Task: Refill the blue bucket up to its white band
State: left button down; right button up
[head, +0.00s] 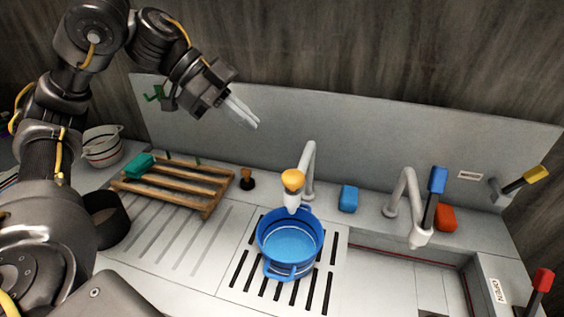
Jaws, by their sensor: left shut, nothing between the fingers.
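The blue bucket (265,245) stands upright on the slotted drain area, with its handle toward me. Light blue, water-like content shows inside it; I cannot make out a white band or the exact level. A grey tap (308,165) with a yellow-orange nozzle (292,180) hangs over the bucket's back rim. I cannot tell whether water is running. My left gripper (244,113) is shut and empty, raised in front of the back panel, up and left of the tap, well apart from the bucket. My right gripper is not in view.
A second tap (405,190) stands by a blue lever (437,182) above the right basin. A yellow lever (536,174) and red lever (542,281) are at the right. Blue (348,198) and red (445,218) blocks, a wooden rack (190,190) and white bucket (102,150) stand around.

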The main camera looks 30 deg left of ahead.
pick_arm(q)
jog(key=p, duration=0.2)
send_over(286, 177)
jog(key=f, duration=0.6)
jog(key=shift+s+a+f, duration=0.2)
jog(key=shift+a, duration=0.05)
jog(key=f, duration=0.3)
jog(key=shift+w+a, duration=0.15)
jog(key=shift+w, duration=0.05)
jog(key=shift+w+f, duration=0.1)
jog(key=shift+f, duration=0.4)
jog(key=shift+f, duration=0.85)
jog(key=shift+s+f, duration=0.2)
jog(key=shift+f, duration=0.05)
